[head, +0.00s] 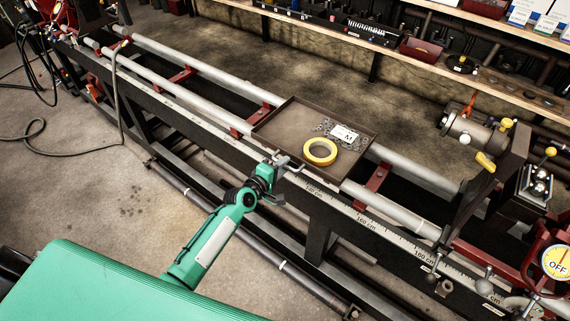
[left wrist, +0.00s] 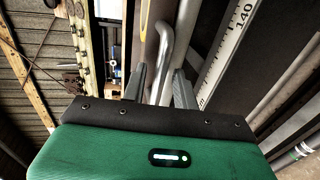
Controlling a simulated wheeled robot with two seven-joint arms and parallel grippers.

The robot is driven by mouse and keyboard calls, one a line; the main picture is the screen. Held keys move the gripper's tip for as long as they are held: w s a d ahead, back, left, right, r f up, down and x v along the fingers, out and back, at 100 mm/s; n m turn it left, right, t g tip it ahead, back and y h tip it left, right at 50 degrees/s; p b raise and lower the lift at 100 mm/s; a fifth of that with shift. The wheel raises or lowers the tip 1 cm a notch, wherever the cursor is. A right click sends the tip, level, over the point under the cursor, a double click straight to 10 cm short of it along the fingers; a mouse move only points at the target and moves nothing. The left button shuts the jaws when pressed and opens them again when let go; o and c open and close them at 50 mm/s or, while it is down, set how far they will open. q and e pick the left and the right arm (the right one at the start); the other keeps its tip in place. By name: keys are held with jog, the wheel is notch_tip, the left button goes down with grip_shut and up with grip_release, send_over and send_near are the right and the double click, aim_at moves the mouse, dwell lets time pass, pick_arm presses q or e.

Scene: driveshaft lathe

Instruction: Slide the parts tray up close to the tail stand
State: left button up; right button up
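The parts tray (head: 285,128) is a shallow dark brown tray resting across the two grey rails. It holds a yellow ring (head: 320,152), a small card marked M (head: 343,134) and loose small metal parts. The tail stand (head: 503,180) is the dark upright with red parts at the far right, with a wide gap between it and the tray. My left gripper (head: 281,180) is at the tray's near left side, fingers spread. In the left wrist view, a grey bent bar (left wrist: 166,50), perhaps a tray handle, lies between the fingers (left wrist: 161,86). My right gripper is out of view.
A measuring scale (head: 370,220) runs along the bed's front edge. A red cross-piece (head: 372,185) joins the rails right of the tray. Levers and an OFF dial (head: 556,262) are at the lower right. A shelf (head: 480,85) with tools stands behind.

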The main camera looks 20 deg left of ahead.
pick_arm(q)
jog(key=shift+x, duration=0.8)
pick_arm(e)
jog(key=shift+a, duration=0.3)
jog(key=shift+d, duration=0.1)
pick_arm(q)
grip_shut()
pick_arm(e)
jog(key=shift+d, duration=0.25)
pick_arm(q)
jog(key=shift+d, duration=0.1)
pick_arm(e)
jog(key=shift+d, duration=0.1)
